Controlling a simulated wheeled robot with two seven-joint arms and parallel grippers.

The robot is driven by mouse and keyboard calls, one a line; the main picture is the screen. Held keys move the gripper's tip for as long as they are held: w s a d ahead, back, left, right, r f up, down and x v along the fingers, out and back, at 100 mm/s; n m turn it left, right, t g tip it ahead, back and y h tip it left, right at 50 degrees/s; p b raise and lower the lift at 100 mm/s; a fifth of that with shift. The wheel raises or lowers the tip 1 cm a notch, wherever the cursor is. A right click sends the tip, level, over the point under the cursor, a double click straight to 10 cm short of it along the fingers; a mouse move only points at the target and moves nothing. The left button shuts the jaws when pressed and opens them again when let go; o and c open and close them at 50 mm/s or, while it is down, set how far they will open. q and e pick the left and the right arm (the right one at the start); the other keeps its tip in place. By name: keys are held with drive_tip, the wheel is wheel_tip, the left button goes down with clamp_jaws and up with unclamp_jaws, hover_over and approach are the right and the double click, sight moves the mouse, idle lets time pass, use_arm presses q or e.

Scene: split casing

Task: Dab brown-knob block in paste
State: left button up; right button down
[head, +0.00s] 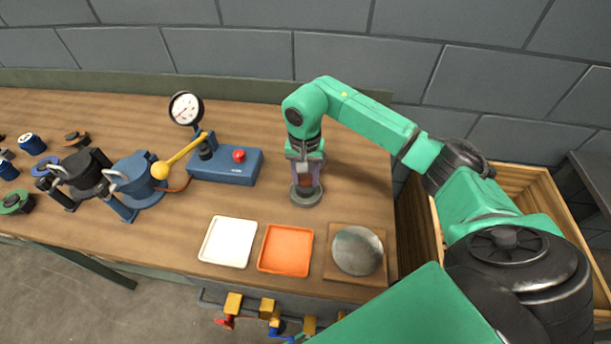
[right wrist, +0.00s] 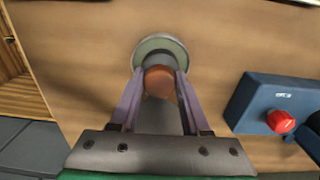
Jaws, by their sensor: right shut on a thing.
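My right gripper (head: 305,182) points down at the back middle of the wooden table. Its two purple fingers are shut on the brown-knob block; the brown knob (right wrist: 160,82) shows between the fingertips in the right wrist view. A round grey dish-like piece (head: 306,195) with a pale rim is right at the fingertips; it also shows in the right wrist view (right wrist: 160,43). I cannot tell whether the block touches it, nor make out any paste. The block's lower part is hidden. My left gripper is not in view.
A white tray (head: 228,242), an orange tray (head: 286,249) and a metal disc (head: 358,250) on a wooden board line the front edge. A blue gauge unit (head: 225,168) with a red button stands left of my gripper. Blue and black clamps are farther left. A wooden crate (head: 520,180) is right.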

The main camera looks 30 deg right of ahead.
sight(306, 177)
drive_tip(key=shift+f+b, duration=0.15)
drive_tip(key=shift+b, duration=0.2)
idle(1.1)
drive_tip(key=shift+r+p, duration=2.1)
drive_tip(key=shift+r, duration=1.5)
drive_tip(key=shift+f, duration=0.15)
